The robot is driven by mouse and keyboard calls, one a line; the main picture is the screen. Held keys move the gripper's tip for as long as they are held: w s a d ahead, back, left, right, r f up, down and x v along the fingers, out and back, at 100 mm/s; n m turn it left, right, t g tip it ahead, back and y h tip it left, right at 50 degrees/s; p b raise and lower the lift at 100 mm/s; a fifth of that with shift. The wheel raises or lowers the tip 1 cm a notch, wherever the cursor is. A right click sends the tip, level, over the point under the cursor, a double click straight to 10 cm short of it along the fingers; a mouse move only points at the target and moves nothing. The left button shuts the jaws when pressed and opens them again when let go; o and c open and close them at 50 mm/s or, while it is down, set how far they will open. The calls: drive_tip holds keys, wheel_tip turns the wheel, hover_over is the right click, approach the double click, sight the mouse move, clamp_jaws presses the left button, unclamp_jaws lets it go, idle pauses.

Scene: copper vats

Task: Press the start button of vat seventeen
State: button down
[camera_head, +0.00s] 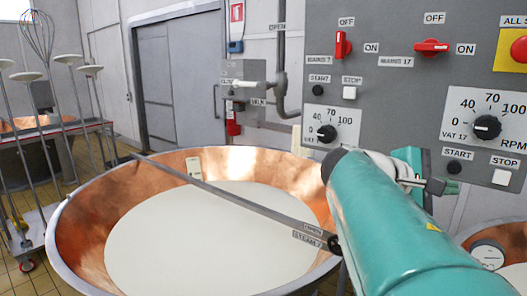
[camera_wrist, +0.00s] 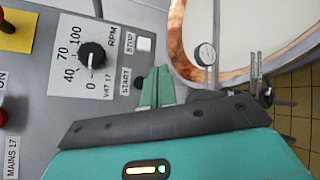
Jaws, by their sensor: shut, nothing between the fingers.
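The vat 17 start button is a small dark round button (camera_head: 454,167) under a START label, at the lower right of the grey control panel (camera_head: 400,85). In the wrist view the dark start button (camera_wrist: 139,83) shows beside the START label, just left of my fingers. My gripper (camera_wrist: 157,70) is shut and empty, its pale green fingertips close to the button in the picture. I cannot tell whether they touch the panel. In the head view my gripper (camera_head: 438,186) is mostly hidden behind my teal arm, just left of and below the button.
The vat 17 knob (camera_head: 487,127) is above the button and a white stop button (camera_head: 501,177) is to its right. A red switch (camera_head: 432,47) is higher up. A copper vat (camera_head: 80,225) of white liquid stands at left, with a steam lever (camera_head: 240,205) across it.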

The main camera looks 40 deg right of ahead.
sight(448, 170)
drive_tip(key=shift+w+d+f, duration=0.1)
drive_tip(key=shift+w+d, duration=0.2)
drive_tip(key=shift+d, duration=1.3)
drive_tip(key=shift+w+d+f, duration=0.1)
drive_tip(key=shift+w+d, duration=0.15)
drive_tip(key=shift+d, duration=1.35)
drive_tip(key=shift+w+d+f, duration=0.1)
drive_tip(key=shift+w+d, duration=0.2)
drive_tip(key=shift+d, duration=1.3)
drive_tip(key=shift+w, duration=0.1)
drive_tip(key=shift+d, duration=0.4)
drive_tip(key=shift+w+d, duration=0.15)
drive_tip(key=shift+d, duration=0.3)
drive_tip(key=shift+a, duration=0.85)
drive_tip(key=shift+s+a, duration=0.15)
drive_tip(key=shift+s, duration=0.05)
